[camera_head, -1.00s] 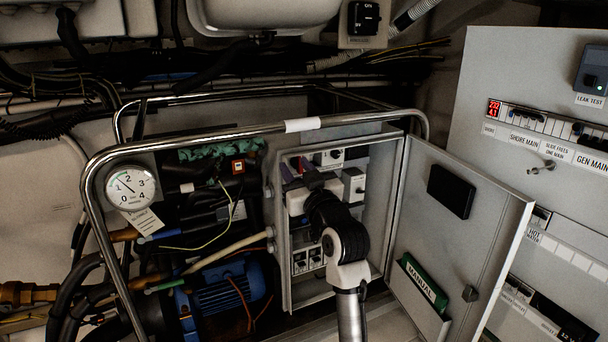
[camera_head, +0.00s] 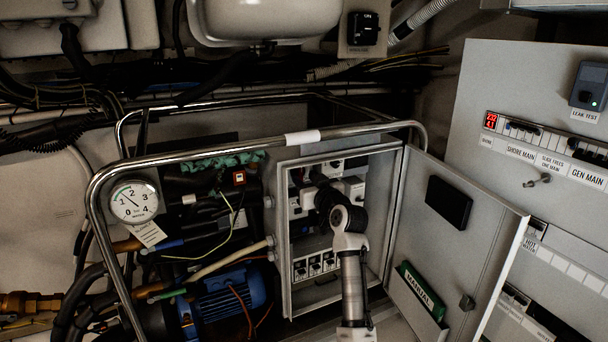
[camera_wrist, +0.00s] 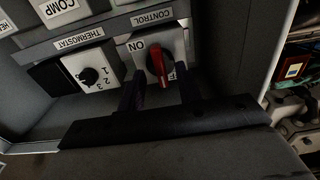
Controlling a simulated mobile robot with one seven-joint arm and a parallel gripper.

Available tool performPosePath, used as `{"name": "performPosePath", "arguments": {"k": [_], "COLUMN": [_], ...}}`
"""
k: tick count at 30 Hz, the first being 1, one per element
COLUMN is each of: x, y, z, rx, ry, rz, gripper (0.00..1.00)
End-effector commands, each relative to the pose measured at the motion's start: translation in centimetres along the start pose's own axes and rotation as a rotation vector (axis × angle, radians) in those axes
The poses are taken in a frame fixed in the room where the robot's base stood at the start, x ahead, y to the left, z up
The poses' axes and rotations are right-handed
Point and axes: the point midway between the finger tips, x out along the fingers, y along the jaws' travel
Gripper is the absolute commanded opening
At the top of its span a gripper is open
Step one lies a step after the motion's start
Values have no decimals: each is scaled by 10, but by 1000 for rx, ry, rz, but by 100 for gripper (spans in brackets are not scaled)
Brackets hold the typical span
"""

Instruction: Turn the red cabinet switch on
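The red cabinet switch (camera_wrist: 156,62) is a red handle on a white plate marked CONTROL in the wrist view. ON is printed at its upper left; the other label is mostly hidden at its lower right. The handle stands roughly upright in the picture, slightly tilted. My gripper (camera_wrist: 160,86) is open, its two dark fingers apart on either side of the handle's lower end. I cannot tell whether they touch it. In the head view, my arm reaches into the open cabinet (camera_head: 284,240), and the switch and fingertips cannot be made out.
A black THERMOSTAT knob (camera_wrist: 88,76) sits left of the switch. The cabinet door (camera_head: 447,235) stands open at the right, with a green manual (camera_head: 422,290) in its pocket. A chrome rail (camera_head: 240,153) crosses in front above the cabinet. A blue motor (camera_head: 228,291) lies lower left.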

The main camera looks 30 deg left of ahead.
Motion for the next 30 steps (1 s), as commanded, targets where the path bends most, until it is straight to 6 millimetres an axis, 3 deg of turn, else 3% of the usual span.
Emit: {"name": "performPosePath", "arguments": {"k": [6,15,23,30], "x": [16,18,17,17], "y": [0,0,0,0], "z": [0,0,0,0], "rx": [0,0,0,5], "ry": [-1,0,0,0], "rz": [0,0,0,0], "gripper": [35,35,2,0]}}
